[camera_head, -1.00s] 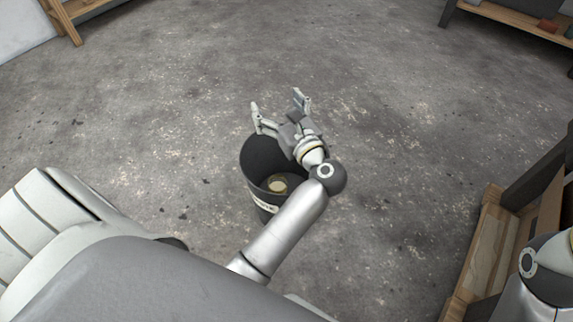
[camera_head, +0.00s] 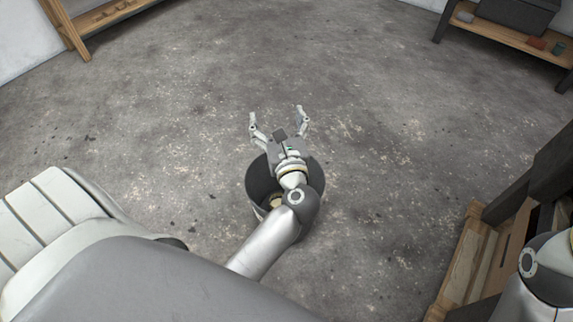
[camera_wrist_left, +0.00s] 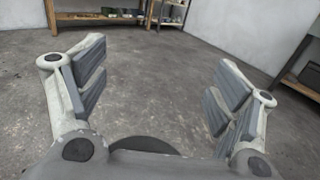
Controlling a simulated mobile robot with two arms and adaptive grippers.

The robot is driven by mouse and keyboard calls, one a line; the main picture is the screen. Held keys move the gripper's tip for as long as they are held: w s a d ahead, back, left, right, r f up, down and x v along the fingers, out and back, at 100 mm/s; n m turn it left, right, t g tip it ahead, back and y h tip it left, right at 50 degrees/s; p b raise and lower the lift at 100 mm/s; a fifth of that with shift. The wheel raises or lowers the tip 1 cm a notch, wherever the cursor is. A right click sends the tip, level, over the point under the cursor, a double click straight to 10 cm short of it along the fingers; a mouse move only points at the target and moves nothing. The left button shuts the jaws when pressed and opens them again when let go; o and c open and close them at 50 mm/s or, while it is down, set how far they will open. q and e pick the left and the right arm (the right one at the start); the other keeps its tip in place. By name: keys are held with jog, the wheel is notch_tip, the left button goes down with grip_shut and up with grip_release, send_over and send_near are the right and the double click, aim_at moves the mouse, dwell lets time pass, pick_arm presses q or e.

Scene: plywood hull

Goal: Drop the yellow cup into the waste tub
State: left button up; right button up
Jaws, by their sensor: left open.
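The waste tub (camera_head: 258,180) is a dark round bucket on the floor, partly covered by my left arm. A small pale yellow thing, seemingly the yellow cup (camera_head: 277,201), lies inside the tub, mostly hidden behind my arm. My left gripper (camera_head: 277,119) is open and empty, its fingers spread and pointing away past the tub's far rim. In the left wrist view the gripper (camera_wrist_left: 158,85) has nothing between its fingers; a dark curved edge, perhaps the tub's rim, shows below. My right gripper is out of view.
A wooden bench (camera_head: 470,265) stands at the lower right. A shelf with a dark box and small items (camera_head: 515,38) is at the far right, and another wooden rack (camera_head: 100,18) at the far left. The concrete floor between is clear.

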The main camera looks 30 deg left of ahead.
pick_arm(q)
notch_tip(320, 180, up, 8)
jog(key=s+d+m+t+h+p, duration=0.1)
jog(key=s+m+t+h+p, duration=0.1)
jog(key=p, duration=0.5)
jog(key=shift+d+h+p, duration=0.35)
jog(key=shift+d+h, duration=0.05)
jog(key=shift+r, duration=0.1)
